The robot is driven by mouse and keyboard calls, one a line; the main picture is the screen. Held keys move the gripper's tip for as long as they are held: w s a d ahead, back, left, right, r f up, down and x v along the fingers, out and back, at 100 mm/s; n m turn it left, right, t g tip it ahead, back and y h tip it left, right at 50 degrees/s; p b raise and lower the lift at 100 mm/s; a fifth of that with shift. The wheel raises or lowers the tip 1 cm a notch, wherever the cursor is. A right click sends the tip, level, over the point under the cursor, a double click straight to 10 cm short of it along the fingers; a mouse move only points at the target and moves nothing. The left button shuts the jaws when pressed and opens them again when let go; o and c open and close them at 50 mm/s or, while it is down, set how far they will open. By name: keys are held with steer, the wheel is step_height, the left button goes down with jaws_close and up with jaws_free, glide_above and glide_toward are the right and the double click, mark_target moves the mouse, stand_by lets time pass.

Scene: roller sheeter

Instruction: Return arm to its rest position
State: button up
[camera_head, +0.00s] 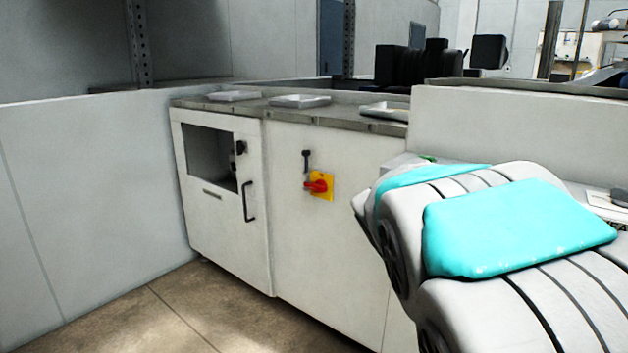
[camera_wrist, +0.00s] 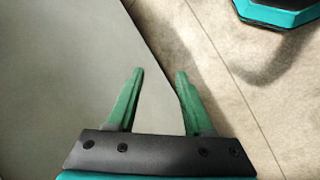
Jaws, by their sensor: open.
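My gripper (camera_wrist: 160,74) shows in the wrist view with its two green fingers apart and nothing between them. A plain grey panel lies beyond the left finger, and floor shows beyond the right one. In the head view my arm, grey with turquoise pads, fills the lower right. My gripper is not visible in the head view.
A white cabinet (camera_head: 345,250) with a red and yellow switch (camera_head: 318,186) and a black door handle (camera_head: 248,201) stands ahead. Flat trays (camera_head: 300,101) lie on its top. A pale wall (camera_head: 90,205) stands at left. Bare floor (camera_head: 190,310) shows at lower left.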

steer(key=s+a+f+y, duration=0.2)
steer(key=s+a, duration=0.1)
steer(key=s, duration=0.3)
steer(key=s+a+f+m+y, duration=0.1)
steer(key=s+a+f+y, duration=0.1)
steer(key=s, duration=0.5)
steer(key=s+a+f+g+y, duration=0.1)
steer(key=s+a+f+y, duration=0.1)
steer(key=s+a, duration=0.3)
steer(key=shift+s+a+f+y, duration=0.3)
steer(key=shift+s+a+f, duration=0.1)
steer(key=shift+s+f, duration=0.5)
steer(key=shift+r, duration=0.1)
